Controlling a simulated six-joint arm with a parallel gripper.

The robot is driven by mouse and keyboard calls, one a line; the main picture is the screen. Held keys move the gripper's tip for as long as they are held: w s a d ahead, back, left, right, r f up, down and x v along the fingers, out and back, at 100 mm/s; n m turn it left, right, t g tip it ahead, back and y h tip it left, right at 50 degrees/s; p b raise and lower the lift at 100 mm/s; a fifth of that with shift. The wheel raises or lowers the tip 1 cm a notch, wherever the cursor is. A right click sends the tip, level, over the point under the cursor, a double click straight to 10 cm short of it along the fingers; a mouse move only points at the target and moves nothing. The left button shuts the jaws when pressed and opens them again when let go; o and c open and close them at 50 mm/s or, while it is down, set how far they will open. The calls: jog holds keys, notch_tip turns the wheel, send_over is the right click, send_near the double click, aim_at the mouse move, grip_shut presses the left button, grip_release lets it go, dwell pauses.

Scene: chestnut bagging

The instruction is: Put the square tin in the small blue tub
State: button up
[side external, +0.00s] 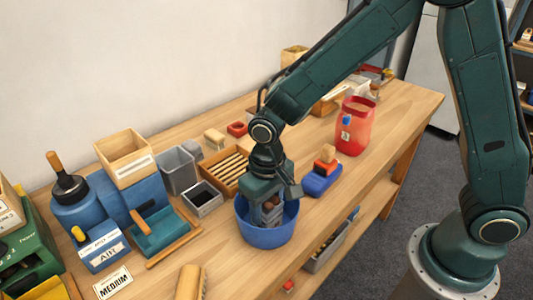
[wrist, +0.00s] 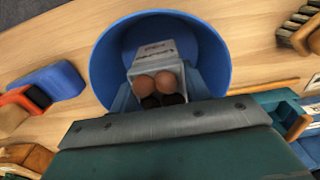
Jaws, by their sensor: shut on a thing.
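The small blue tub (side external: 264,236) stands on the bench below my wrist. In the wrist view the tub (wrist: 104,62) surrounds the jaws. My gripper (side external: 267,207) points down into the tub and is shut on the square tin. The tin (wrist: 153,52) is pale grey with dark lettering on a label and shows between the jaws in the wrist view, inside the tub's rim. Round brown things, likely chestnuts, show at its near end. The jaws hide part of the tin, and I cannot tell whether it touches the tub's floor.
A blue block-like item with orange and brown parts (side external: 322,178) stands right of the tub. An open grey box (side external: 203,198) and a slatted wooden tray (side external: 225,168) stand behind left. A red container (side external: 355,128) stands farther right.

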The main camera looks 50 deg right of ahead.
aim_at(268, 205)
jog(key=shift+f, duration=0.15)
jog(key=o, duration=1)
jog(key=shift+o, duration=0.2)
notch_tip(268, 205, up, 12)
jog(key=shift+r, duration=0.2)
dwell(0.4)
